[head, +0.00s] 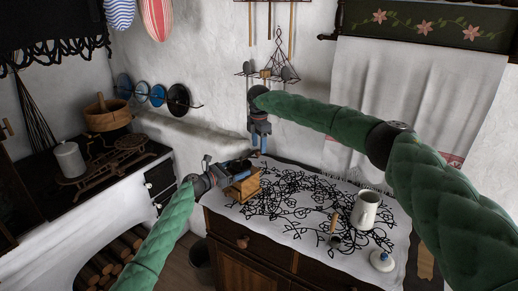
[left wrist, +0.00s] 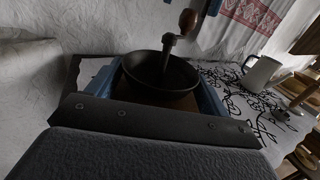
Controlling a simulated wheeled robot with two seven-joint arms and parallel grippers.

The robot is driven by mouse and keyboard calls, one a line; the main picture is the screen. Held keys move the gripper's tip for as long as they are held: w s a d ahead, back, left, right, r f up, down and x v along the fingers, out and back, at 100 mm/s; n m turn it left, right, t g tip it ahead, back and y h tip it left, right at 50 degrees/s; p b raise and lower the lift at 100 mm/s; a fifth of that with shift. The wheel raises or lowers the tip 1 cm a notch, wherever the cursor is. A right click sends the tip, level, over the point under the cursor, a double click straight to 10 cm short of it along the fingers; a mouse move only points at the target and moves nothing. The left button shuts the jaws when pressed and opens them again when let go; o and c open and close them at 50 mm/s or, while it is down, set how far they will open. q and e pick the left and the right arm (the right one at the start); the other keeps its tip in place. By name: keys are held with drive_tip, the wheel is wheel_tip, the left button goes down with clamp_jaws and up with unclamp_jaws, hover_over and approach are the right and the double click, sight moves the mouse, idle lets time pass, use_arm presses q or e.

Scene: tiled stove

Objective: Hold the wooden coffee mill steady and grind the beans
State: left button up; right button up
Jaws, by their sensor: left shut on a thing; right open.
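The wooden coffee mill (head: 244,187) stands on the cloth at the left end of the chest top. My left gripper (head: 232,172) is shut on the mill's body from the left. In the left wrist view its blue fingers lie on either side of the mill, below the dark bowl (left wrist: 160,80). The crank rises from the bowl and ends in a wooden knob (left wrist: 188,20). My right gripper (head: 260,148) is open and points down just above the mill, close to the crank knob. I cannot tell whether it touches the knob. Beans inside the bowl cannot be made out.
The cloth between is clear. A wall rack (head: 268,74) hangs behind my right gripper.

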drive_tip(key=shift+r, duration=2.05)
use_arm(q)
drive_tip(key=o, duration=0.9)
